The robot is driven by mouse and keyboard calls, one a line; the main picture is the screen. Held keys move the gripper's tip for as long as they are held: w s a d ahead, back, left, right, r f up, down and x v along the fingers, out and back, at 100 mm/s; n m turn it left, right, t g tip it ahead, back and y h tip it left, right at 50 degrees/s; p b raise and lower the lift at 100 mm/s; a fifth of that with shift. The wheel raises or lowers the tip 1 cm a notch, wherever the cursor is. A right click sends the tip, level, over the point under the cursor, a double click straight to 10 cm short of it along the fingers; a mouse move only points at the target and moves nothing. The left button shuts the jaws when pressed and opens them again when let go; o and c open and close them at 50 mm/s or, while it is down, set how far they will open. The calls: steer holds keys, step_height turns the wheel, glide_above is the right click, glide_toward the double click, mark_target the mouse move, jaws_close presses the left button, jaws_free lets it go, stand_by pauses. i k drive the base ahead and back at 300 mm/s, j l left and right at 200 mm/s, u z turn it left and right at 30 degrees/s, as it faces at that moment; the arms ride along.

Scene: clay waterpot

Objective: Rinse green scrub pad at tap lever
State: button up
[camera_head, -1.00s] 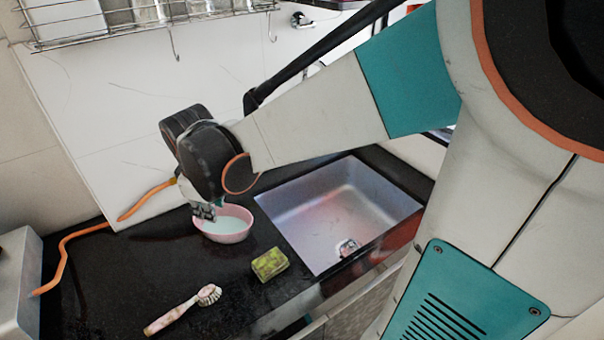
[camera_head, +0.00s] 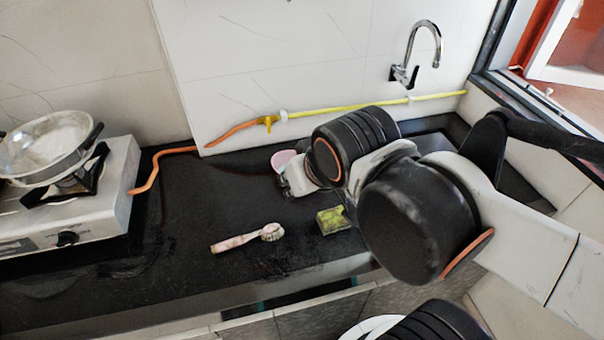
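The green scrub pad (camera_head: 333,220) lies on the black counter, left of my large black arm joint, with its right edge close to my arm. The chrome tap (camera_head: 431,32) curves out from the wall at the upper right, and its dark lever (camera_head: 403,76) is at its base. My gripper is largely hidden by my black wrist; a pale part at the wrist's left (camera_head: 299,178) may belong to it. I cannot see its fingertips clearly, nor whether they touch the pad.
A pink bowl (camera_head: 283,158) is partly hidden behind my wrist. A scrub brush (camera_head: 246,238) lies left of the pad. A stove (camera_head: 95,215) with a metal pan (camera_head: 47,147) stands at the left. A yellow hose (camera_head: 370,105) runs along the wall. My arm hides most of the sink.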

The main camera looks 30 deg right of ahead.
mark_target(409, 83)
steer(key=z, duration=1.35)
steer(key=i+l+u, duration=0.1)
steer(key=l+u, duration=0.5)
steer(key=i+j, duration=0.05)
